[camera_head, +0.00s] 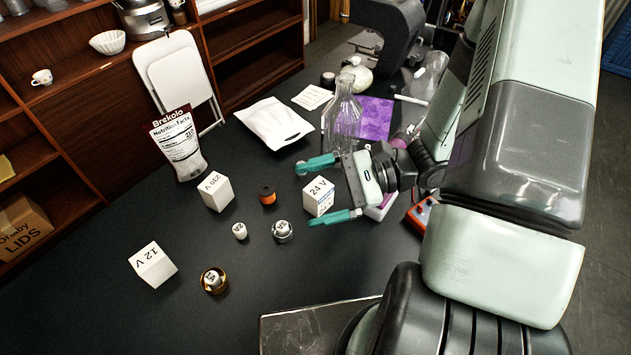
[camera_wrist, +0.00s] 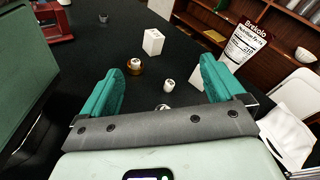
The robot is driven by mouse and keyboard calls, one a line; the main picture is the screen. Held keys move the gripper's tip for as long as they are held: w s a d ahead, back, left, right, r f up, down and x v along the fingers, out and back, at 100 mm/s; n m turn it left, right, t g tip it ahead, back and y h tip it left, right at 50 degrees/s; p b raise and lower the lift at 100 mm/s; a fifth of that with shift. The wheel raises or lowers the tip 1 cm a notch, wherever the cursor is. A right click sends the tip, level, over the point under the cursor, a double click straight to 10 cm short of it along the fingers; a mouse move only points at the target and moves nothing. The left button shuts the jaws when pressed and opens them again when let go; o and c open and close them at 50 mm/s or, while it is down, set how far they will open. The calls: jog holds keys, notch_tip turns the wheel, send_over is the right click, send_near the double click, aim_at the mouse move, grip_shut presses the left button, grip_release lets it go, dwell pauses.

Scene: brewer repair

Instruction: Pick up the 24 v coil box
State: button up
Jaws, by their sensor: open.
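The 24 V coil box (camera_head: 319,196), a white cube with black lettering, stands on the dark table in the head view. My gripper (camera_head: 307,195) is open, its two teal fingers on either side of the box in the picture. I cannot tell whether the fingers are level with the box or above it, and I see no clear contact. In the wrist view my gripper (camera_wrist: 160,68) shows spread teal fingers. The 24 V box is not visible there.
A 220 V box (camera_head: 215,191) and a 12 V box (camera_head: 152,265) stand to the left. The front left table is clear.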

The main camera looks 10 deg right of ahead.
notch_tip(320, 180, down, 4)
jog(key=f+m+t+y, duration=0.1)
jog(key=m+t, duration=0.3)
jog(key=m+t+h, duration=0.5)
jog(key=m+t, duration=0.5)
jog(key=m, duration=0.1)
send_near(311, 184)
jog(key=shift+s+d+f, duration=0.3)
jog(key=shift+s+f, duration=0.25)
jog(key=shift+f, duration=0.05)
jog(key=shift+w+a, duration=0.15)
jog(key=shift+w, duration=0.15)
jog(key=x, duration=1)
jog(key=shift+w+d, duration=0.15)
jog(key=shift+d, duration=0.05)
jog(key=shift+c, duration=0.3)
jog(key=shift+r, duration=0.1)
jog(key=c, duration=1.1)
jog(key=shift+c, duration=0.2)
